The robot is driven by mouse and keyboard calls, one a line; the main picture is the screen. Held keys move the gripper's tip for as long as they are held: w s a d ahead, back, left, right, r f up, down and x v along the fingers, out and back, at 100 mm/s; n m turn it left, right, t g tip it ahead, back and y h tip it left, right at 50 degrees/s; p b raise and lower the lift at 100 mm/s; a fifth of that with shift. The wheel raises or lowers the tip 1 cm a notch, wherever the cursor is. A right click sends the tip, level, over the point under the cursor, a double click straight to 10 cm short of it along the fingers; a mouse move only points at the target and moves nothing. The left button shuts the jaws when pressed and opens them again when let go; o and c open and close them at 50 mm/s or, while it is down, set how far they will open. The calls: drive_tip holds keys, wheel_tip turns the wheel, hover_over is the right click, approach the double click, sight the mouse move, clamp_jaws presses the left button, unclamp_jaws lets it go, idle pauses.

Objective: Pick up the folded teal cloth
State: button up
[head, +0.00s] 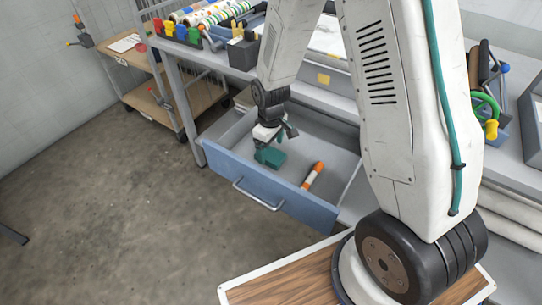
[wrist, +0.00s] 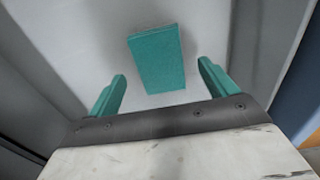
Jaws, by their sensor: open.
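The folded teal cloth (wrist: 157,58) is a flat rectangular block lying on the pale floor of the open drawer. In the wrist view it sits just beyond and between the two teal fingers of my gripper (wrist: 161,70), with clear gaps on both sides. My gripper is open and empty. In the head view my gripper (head: 273,141) points down into the blue-fronted drawer (head: 236,184), with the teal cloth (head: 270,157) right below it. The gripper partly hides the cloth there, and I cannot tell the height between them.
An orange and white cylinder (head: 313,176) lies in the drawer to the right of the cloth. The drawer walls rise around both. A bench with colored bins and rolls stands behind, and a wooden-shelved cart (head: 128,52) is at the back left. The floor at left is mostly clear.

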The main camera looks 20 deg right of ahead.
sight(270, 153)
drive_tip(key=shift+f, duration=1.35)
drive_tip(key=c, duration=1.1)
drive_tip(key=shift+r, duration=0.1)
wheel_tip(270, 153, up, 10)
drive_tip(key=shift+f, duration=0.1)
drive_tip(key=shift+o, duration=0.6)
drive_tip(key=shift+w, duration=0.1)
